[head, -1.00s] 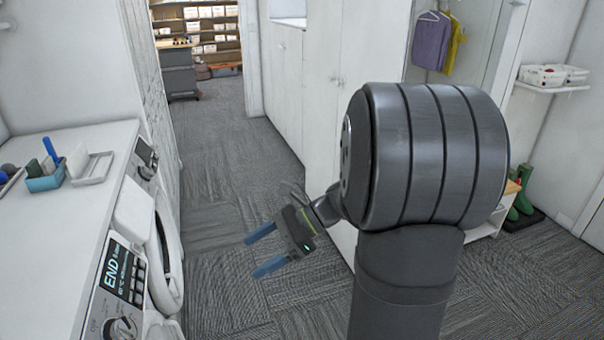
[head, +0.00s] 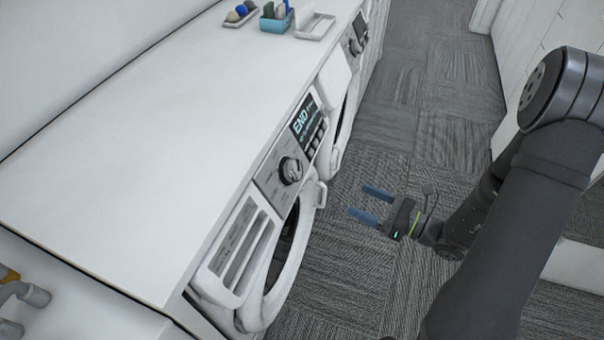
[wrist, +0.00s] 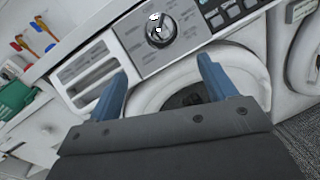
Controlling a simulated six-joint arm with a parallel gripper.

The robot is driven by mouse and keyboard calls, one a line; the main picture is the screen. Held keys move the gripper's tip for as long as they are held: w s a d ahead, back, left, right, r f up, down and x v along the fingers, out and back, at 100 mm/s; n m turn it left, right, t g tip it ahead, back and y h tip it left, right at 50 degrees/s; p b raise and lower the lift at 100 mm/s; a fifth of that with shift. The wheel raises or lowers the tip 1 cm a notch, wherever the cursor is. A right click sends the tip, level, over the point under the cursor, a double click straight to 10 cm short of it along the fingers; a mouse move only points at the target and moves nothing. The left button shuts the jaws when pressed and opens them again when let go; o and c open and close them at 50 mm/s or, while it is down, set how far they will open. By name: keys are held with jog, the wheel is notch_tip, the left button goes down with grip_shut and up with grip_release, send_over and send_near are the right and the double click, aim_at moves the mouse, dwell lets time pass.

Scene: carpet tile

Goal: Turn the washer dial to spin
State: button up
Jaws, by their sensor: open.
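The washer dial (head: 289,170) is a round dark knob with a light face on the grey panel of the near washer (head: 236,262). In the wrist view the dial (wrist: 160,29) is at top centre, beyond the fingertips. The washer's display (head: 303,122) reads END. My gripper (head: 371,203) has blue fingers, is open and empty, and hangs over the carpet to the right of the washer, apart from the dial. Its fingers also show in the wrist view (wrist: 162,85), with the round door below the dial between them. The dial's markings are too small to read.
A white counter (head: 150,190) runs over the machines. A blue caddy (head: 275,20), a white tray (head: 316,27) and a dish of balls (head: 240,14) stand at its far end. A second washer (head: 340,80) is beyond. Carpet (head: 400,135) is clear in the aisle.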

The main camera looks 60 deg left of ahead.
aim_at(299, 174)
jog(key=x, duration=1.7)
jog(key=shift+s+a+f, duration=0.2)
jog(key=shift+a+f, duration=0.1)
jog(key=c, duration=1)
